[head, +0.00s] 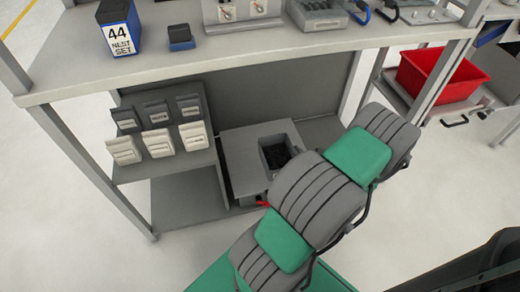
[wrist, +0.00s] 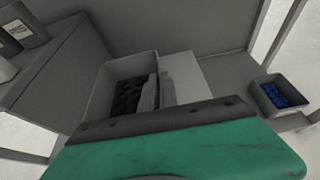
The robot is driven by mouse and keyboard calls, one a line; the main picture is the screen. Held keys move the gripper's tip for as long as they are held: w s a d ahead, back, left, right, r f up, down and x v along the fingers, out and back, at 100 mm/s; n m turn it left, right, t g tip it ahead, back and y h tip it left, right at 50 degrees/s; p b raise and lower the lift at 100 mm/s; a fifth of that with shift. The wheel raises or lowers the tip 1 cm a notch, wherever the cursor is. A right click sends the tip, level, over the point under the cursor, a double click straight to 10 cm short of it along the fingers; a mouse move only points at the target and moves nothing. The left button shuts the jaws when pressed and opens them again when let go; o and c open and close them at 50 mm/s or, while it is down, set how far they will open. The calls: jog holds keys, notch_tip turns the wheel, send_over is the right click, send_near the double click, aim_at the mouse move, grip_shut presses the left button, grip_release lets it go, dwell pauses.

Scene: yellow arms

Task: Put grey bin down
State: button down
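A grey bin (head: 276,153) with dark small parts in it shows inside the lower bay of the workbench in the head view. It also shows in the wrist view (wrist: 103,92), just beyond the green and dark front edge of my own arm's end. A narrow grey piece stands against the bin's right side there; I cannot tell whether it is a finger or part of the bin. My gripper's fingers are not clearly visible; my arm hides that spot in the head view. I cannot tell whether the bin touches a surface beneath.
Several small grey and white bins (head: 157,140) sit on the stepped rack at left. Another bin with blue parts (wrist: 284,96) stands at right in the wrist view. The bench top (head: 215,62) overhangs, with legs on both sides. A red bin (head: 440,75) is further right.

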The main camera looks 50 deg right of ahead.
aim_at(281, 142)
jog(key=b+x, duration=0.1)
jog(key=x, duration=0.2)
jog(key=a+b+x, duration=0.1)
jog(key=x, duration=0.3)
jog(key=a+f+b+x, duration=0.1)
jog(key=b+x, duration=0.1)
jog(key=x, duration=0.2)
jog(key=shift+w+f, duration=0.1)
jog(key=shift+w, duration=0.25)
jog(key=w+f+b, duration=0.1)
jog(key=f, duration=0.1)
jog(key=w+d+f+b, duration=0.1)
jog(key=f+b, duration=0.1)
jog(key=f, duration=0.1)
jog(key=w+f+b, duration=0.1)
jog(key=w+f, duration=0.1)
jog(key=f, duration=0.1)
jog(key=shift+d, duration=0.3)
jog(key=shift+r, duration=0.15)
jog(key=c, duration=1.6)
grip_release()
jog(key=shift+s, duration=0.1)
jog(key=shift+c, duration=0.2)
jog(key=shift+s+a+r, duration=0.15)
jog(key=shift+s, duration=0.05)
jog(key=p+v, duration=0.3)
jog(key=v, duration=0.8)
jog(key=shift+p, duration=0.3)
jog(key=shift+s+a+r, duration=0.15)
jog(key=shift+s, duration=0.05)
